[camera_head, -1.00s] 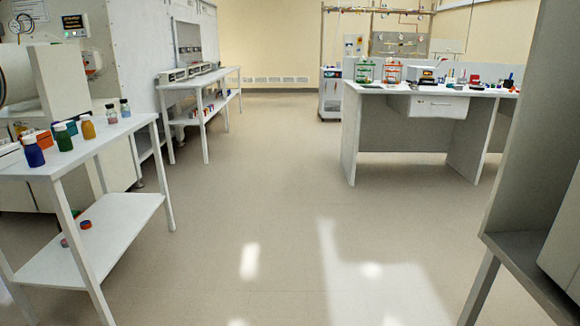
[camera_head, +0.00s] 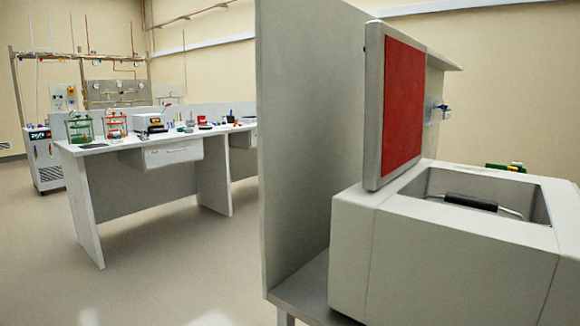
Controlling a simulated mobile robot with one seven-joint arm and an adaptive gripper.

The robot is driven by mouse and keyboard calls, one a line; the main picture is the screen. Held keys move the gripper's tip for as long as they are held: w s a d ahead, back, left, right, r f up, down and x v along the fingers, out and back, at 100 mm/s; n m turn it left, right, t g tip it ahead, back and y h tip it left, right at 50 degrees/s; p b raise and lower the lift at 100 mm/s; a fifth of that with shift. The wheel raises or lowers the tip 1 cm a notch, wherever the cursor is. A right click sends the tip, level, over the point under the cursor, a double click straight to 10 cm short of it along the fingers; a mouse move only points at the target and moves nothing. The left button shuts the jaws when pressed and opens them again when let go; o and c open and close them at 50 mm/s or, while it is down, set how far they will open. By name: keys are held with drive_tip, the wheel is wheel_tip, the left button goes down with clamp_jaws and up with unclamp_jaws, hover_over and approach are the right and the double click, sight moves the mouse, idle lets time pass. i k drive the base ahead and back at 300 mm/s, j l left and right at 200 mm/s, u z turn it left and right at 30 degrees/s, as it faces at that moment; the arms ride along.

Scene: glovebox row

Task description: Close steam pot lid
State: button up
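A pale grey box-shaped unit (camera_head: 450,250) stands at the right on a grey bench, and looks like the steam pot. Its lid (camera_head: 400,105) is raised upright at the left side of the opening, with a red panel on the face turned to me. The recessed opening shows a bar with a black grip (camera_head: 470,202) inside. The depth of the opening is partly hidden by the front wall. My gripper is not in view.
A grey upright panel (camera_head: 308,130) stands left of the unit, on the grey bench (camera_head: 305,285). Farther left, a white lab table (camera_head: 95,215) carries green and red racks and small instruments. The floor (camera_head: 170,270) between is clear.

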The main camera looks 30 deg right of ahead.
sight(396, 63)
drive_tip(key=i+j+z, duration=0.15)
drive_tip(key=z, duration=0.3)
drive_tip(key=i+j+z, duration=0.55)
drive_tip(key=z, duration=0.3)
drive_tip(key=i+j+z, duration=0.15)
drive_tip(key=j+z, duration=0.7)
drive_tip(key=i+j+z, duration=0.1)
drive_tip(key=j+z, duration=0.25)
drive_tip(key=j, duration=0.15)
drive_tip(key=j+z, duration=0.35)
drive_tip(key=j, duration=0.15)
drive_tip(key=i, duration=0.05)
